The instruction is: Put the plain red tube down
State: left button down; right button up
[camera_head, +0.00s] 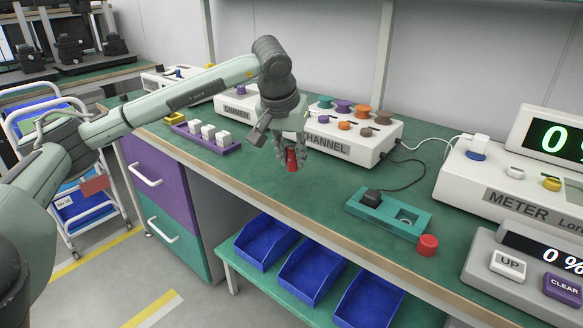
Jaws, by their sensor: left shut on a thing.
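My left gripper (289,146) points down over the green bench top (262,175), in front of the white box labelled CHANNEL. It is shut on a red tube (291,160), whose upper part is partly hidden by the fingers. The tube looks roughly upright. I cannot tell whether its lower end touches the bench. A second red cylinder (428,245) stands at the right end of a teal holder. My right gripper is not in view.
The CHANNEL box (375,146) has several coloured knobs on top. The teal holder (412,216) carries a black plug with a cable. A purple rack (231,149) with white blocks stands left. The METER box (468,180) is right. Bare bench lies around the gripper; blue bins (312,272) sit below.

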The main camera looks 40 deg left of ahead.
aim_at(290, 163)
pick_arm(q)
jog(key=shift+f, duration=1.75)
jog(key=shift+f, duration=0.1)
jog(key=c, duration=1.3)
grip_release()
jog(key=shift+c, duration=0.2)
